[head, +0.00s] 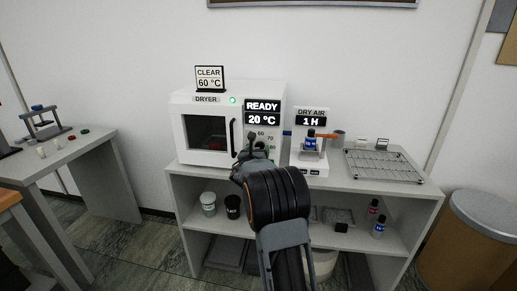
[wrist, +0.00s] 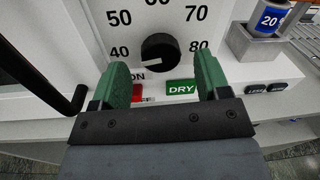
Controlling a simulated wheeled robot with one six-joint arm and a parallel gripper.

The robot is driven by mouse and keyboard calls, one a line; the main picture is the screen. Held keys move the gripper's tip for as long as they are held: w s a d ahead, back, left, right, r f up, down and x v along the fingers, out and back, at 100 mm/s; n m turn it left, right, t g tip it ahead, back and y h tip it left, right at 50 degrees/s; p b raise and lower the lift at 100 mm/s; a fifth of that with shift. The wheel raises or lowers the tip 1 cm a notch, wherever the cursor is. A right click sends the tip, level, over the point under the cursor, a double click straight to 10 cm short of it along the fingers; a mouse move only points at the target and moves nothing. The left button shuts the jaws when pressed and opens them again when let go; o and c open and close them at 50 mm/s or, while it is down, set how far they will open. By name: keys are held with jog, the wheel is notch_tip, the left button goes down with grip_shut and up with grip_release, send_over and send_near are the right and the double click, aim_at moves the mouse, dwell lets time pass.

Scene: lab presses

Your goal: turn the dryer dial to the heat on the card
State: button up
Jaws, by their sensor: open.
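The white dryer (head: 206,158) stands on the bench, and its display (head: 262,112) reads READY 20 °C. The card (head: 209,78) on top of it reads CLEAR 60 °C. In the wrist view the black dial (wrist: 160,52) sits on the dryer front, among the numbers 40, 50, 70 and 80; the top number is cut off. A pale mark on the dial points left, a little below the 40. My gripper (wrist: 163,85) is open, its green fingers just below and to either side of the dial, apart from it. In the head view my arm hides most of the dial.
Below the dial are a red switch (wrist: 146,92) marked ON and a green DRY label (wrist: 181,88). The dryer's door handle (head: 233,136) is left of the dial. The dry air unit (head: 310,150) stands close on the right, with a wire rack (head: 384,166) beyond.

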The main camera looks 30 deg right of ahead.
aim_at(260, 146)
jog(key=shift+x, duration=1.1)
jog(key=c, duration=0.9)
jog(key=shift+f+m+b, duration=0.15)
jog(key=shift+m+b, duration=0.15)
jog(key=shift+b, duration=0.25)
jog(key=m+b, duration=0.9)
jog(key=b, duration=0.1)
jog(key=m+y+b, duration=0.1)
jog(key=m+b, duration=0.7)
jog(key=b, duration=0.1)
jog(key=shift+s+d+m+t+y+b, duration=0.2)
jog(key=shift+m+t+y+b, duration=0.1)
jog(key=shift+m+b, duration=0.1)
jog(key=shift+m, duration=0.3)
